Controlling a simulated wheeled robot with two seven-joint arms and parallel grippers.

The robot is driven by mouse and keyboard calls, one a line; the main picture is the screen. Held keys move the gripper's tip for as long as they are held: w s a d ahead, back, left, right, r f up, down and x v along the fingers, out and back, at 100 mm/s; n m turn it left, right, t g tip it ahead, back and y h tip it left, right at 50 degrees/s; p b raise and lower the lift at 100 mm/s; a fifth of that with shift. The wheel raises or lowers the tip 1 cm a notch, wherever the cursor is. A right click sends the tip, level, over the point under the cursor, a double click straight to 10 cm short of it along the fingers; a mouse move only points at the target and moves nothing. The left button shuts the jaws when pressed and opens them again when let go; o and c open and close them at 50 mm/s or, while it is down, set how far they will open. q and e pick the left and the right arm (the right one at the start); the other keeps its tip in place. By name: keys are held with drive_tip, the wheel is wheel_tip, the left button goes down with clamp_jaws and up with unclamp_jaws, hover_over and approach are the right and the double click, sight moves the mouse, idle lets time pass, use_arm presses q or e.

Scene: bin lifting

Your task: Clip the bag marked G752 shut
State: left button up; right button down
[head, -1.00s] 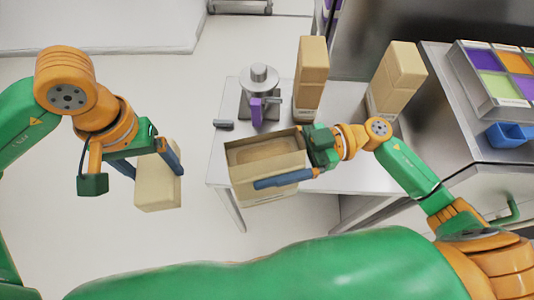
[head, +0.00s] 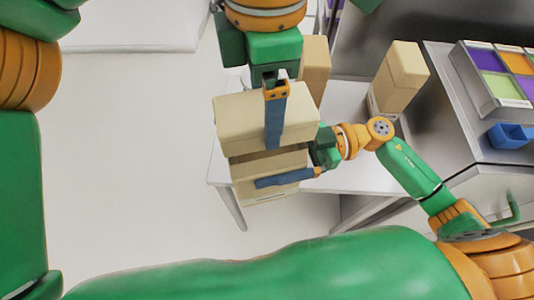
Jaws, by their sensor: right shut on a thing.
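One left finger shows on the block's near face; the other is hidden. No G752 marking is legible, and I cannot make out a bag or clip for certain.
A tall beige package (head: 315,65) stands behind, partly covered by my left arm. Another package (head: 398,75) stands to its right on the white table (head: 350,170). A blue tray (head: 508,136) and a colored panel (head: 495,72) are at right. Floor at left is clear.

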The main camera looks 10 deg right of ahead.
sight(266, 171)
idle(0.3)
use_arm(q)
drive_tip(key=shift+f, duration=2)
drive_tip(key=shift+s, duration=0.15)
drive_tip(key=shift+f, duration=0.85)
drive_tip(key=shift+f, duration=0.65)
